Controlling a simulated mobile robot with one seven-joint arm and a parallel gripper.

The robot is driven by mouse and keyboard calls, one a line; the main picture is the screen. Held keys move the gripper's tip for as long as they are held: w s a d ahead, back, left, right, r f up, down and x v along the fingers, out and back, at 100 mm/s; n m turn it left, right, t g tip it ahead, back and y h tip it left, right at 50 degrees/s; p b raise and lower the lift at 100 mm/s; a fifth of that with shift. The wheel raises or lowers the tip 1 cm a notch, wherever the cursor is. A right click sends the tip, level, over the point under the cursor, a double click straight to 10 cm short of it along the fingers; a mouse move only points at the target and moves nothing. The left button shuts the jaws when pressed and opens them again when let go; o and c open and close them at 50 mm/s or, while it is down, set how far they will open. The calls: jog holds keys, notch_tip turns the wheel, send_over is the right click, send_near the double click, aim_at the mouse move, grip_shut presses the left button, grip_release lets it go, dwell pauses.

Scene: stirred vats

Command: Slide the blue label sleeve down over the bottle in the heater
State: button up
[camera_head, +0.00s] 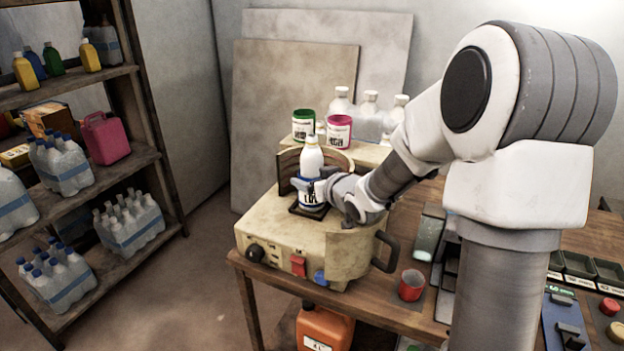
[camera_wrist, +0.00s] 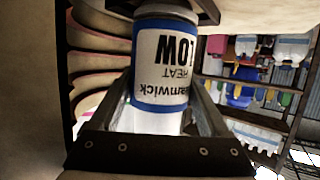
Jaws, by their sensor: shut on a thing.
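The white bottle (camera_head: 311,161) stands upright in the heater (camera_head: 285,235), on a dark plate, with its pale cap and shoulder showing. The label sleeve (camera_head: 314,196), white with blue edges and dark print, is around the bottle's lower part, close to the plate. In the wrist view the sleeve (camera_wrist: 163,60) appears upside down, reading "LOW HEAT", with the bare bottle (camera_wrist: 150,119) beyond one edge. My gripper (camera_wrist: 163,85) has a finger on each side of the sleeve and is shut on it. The sleeve's far side is hidden.
The heater's curved, ribbed wall (camera_head: 335,160) rises behind the bottle. Green and magenta-labelled tubs (camera_head: 338,131) and clear bottles stand behind. A red cup (camera_head: 411,285) is on the table (camera_head: 375,305) at right. A shelf rack (camera_head: 150,155) stands at left.

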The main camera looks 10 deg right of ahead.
jog(key=o, duration=0.6)
jog(key=shift+r, duration=0.1)
